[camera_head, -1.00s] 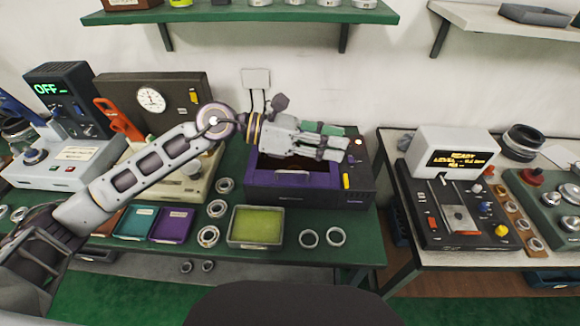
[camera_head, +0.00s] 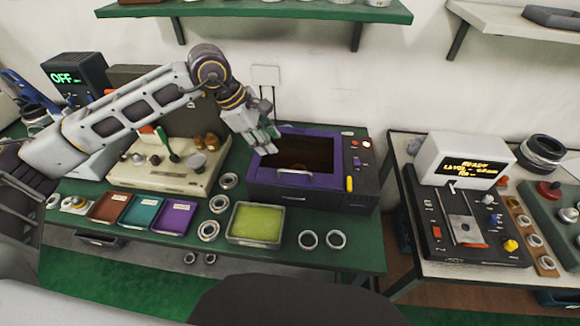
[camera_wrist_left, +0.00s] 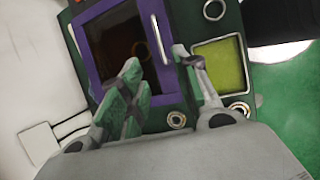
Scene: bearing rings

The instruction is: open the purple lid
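The purple lid (camera_head: 342,160) lies flat on top of a dark box (camera_head: 320,195), with a dark window and a pale bar handle (camera_head: 295,179) along its front edge. It looks shut. In the left wrist view the purple lid (camera_wrist_left: 88,65) is beyond the fingers, with its handle (camera_wrist_left: 160,40) near the fingertips in the picture. My left gripper (camera_head: 268,142) hangs over the box's back left corner, pointing down. In the left wrist view the left gripper (camera_wrist_left: 157,62) has its fingers apart with nothing between them. My right gripper is not in view.
A yellow-green tray (camera_head: 256,224) and several metal rings lie in front of the box. A beige device (camera_head: 165,165) and coloured trays stand to the left. A yellow stick and red buttons are on the box's right panel. A shelf (camera_head: 270,12) hangs above.

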